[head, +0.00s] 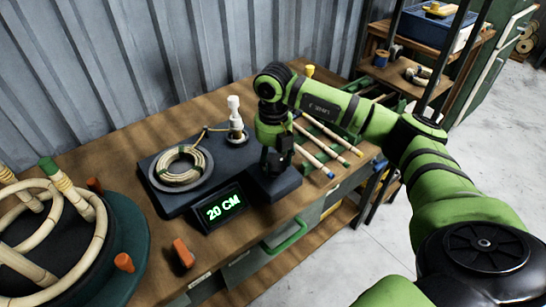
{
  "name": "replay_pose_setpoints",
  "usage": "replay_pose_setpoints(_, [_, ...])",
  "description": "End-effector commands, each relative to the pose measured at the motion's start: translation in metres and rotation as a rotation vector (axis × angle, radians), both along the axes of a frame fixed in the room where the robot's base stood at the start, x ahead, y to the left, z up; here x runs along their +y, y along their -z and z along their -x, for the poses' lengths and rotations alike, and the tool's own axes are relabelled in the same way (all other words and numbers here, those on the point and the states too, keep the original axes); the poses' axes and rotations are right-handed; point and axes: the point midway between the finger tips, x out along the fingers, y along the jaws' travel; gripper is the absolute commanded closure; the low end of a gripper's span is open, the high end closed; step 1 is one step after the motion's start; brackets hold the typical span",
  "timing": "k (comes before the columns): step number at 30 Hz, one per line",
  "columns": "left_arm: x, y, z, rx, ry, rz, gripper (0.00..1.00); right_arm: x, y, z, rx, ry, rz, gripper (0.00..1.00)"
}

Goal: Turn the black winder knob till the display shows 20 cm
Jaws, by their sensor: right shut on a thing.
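The winder is a dark flat base (172,200) on the wooden workbench. A coil of pale cord (182,166) lies on its round plate, and a strand runs from it to a white post (236,115). The display (223,208) on its front reads 20 CM in green. My right gripper (272,172) points down over the block at the right end of the winder. It is shut on the black winder knob, which is mostly hidden by the fingers. My left gripper is not in view.
A round form with bent rattan (50,215) and orange pegs stands at the left. Rattan sticks (313,160) lie right of my gripper. A shelf with a blue crate (432,27) stands at the back right.

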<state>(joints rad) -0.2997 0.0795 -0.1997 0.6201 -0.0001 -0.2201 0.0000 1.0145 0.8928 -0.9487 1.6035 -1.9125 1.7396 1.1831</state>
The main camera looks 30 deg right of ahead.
Motion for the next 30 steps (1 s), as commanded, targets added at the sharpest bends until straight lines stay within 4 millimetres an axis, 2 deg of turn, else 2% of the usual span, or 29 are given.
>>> replay_pose_setpoints(1, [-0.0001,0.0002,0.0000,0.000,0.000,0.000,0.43,0.0010,0.0053,0.0053,0.022,0.011,0.000,0.70])
replay_pose_setpoints(20, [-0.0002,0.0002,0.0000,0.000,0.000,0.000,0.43,0.0023,0.0057,0.0054,0.024,0.050,-0.001,0.70])
replay_pose_setpoints(21, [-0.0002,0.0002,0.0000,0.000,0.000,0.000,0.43,0.0023,0.0056,0.0054,0.024,0.050,-0.001,0.21])
replay_pose_setpoints(22, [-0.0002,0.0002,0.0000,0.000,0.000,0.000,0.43,0.0025,0.0056,0.0053,0.022,0.050,-0.001,0.15])
replay_pose_setpoints(30, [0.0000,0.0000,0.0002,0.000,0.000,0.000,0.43,0.0016,0.0027,0.0026,0.011,0.052,-0.001,0.15])
